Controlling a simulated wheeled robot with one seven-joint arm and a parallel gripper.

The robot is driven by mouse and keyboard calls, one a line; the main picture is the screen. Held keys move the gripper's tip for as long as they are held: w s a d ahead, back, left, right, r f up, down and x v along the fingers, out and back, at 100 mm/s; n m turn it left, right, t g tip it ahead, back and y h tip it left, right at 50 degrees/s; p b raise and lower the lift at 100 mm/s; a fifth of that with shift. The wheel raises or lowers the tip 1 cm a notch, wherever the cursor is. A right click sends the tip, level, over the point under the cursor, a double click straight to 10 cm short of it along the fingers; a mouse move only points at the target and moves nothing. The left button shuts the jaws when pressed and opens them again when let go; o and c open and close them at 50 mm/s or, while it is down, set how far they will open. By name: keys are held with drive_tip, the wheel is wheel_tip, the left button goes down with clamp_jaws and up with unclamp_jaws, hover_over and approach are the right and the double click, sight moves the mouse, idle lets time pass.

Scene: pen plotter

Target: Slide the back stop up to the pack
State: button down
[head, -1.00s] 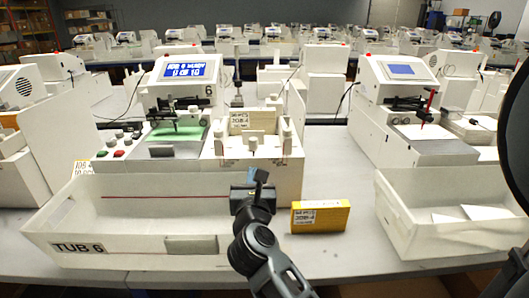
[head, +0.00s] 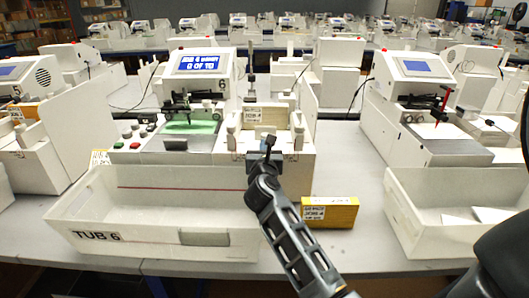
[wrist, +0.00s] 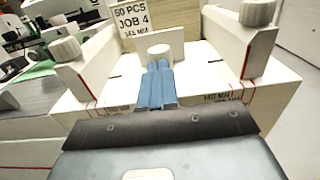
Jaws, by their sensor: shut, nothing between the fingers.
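The pack (head: 281,104) is a tan block of cards with a "50 PCS JOB 4" label. It stands in the white feeder of the plotter and also shows in the wrist view (wrist: 190,18). The back stop, a small white upright piece with a round knob (wrist: 159,50), is on my side of the pack. I cannot tell the gap between them. My gripper (wrist: 157,68) is shut and empty, its blue fingers pointing at the knob and just short of it or touching; I cannot tell which. In the head view, my gripper (head: 265,153) hides most of the back stop.
White side guides with knobs stand left (wrist: 80,70) and right (wrist: 247,45) of the back stop. The tub marked TUB 6 (head: 95,236) sits in front, with a yellow box (head: 330,212) to its right. A second white tub (head: 425,235) stands farther right.

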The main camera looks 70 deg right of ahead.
sight(265, 136)
drive_tip(key=shift+w+d, duration=0.1)
drive_tip(key=shift+d, duration=0.15)
drive_tip(key=shift+x, duration=1.9)
